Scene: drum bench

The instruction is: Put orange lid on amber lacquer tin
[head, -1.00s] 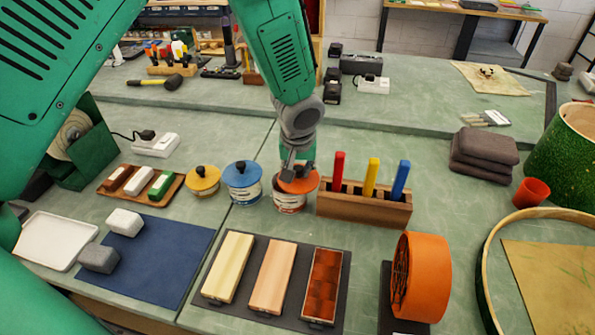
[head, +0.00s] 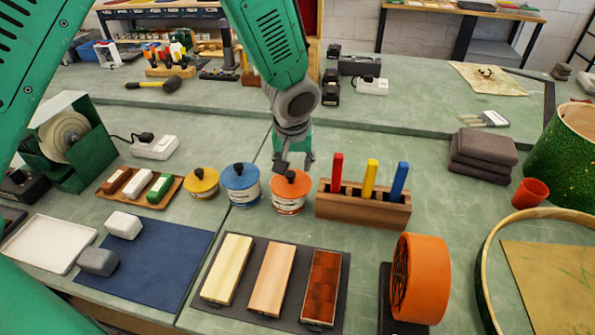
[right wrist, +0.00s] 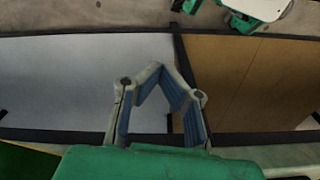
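The amber lacquer tin (head: 288,204) is a pale can with a printed label, standing beside the blue-lidded tin. The orange lid (head: 291,184) lies on top of it and looks level; a dark knob shows at its middle. My left gripper (head: 295,166) is open and empty just above the lid, its fingers spread and apart from the knob. My right gripper (right wrist: 160,75) shows only in the right wrist view. Its blue-padded fingers form an arch with nothing visible in it; how far they are closed is unclear.
A blue-lidded tin (head: 241,187) and a yellow-lidded tin (head: 202,185) stand to the left. A wooden block (head: 363,208) with red, yellow and blue sticks stands close on the right. A dark tray (head: 239,309) with three bars lies in front.

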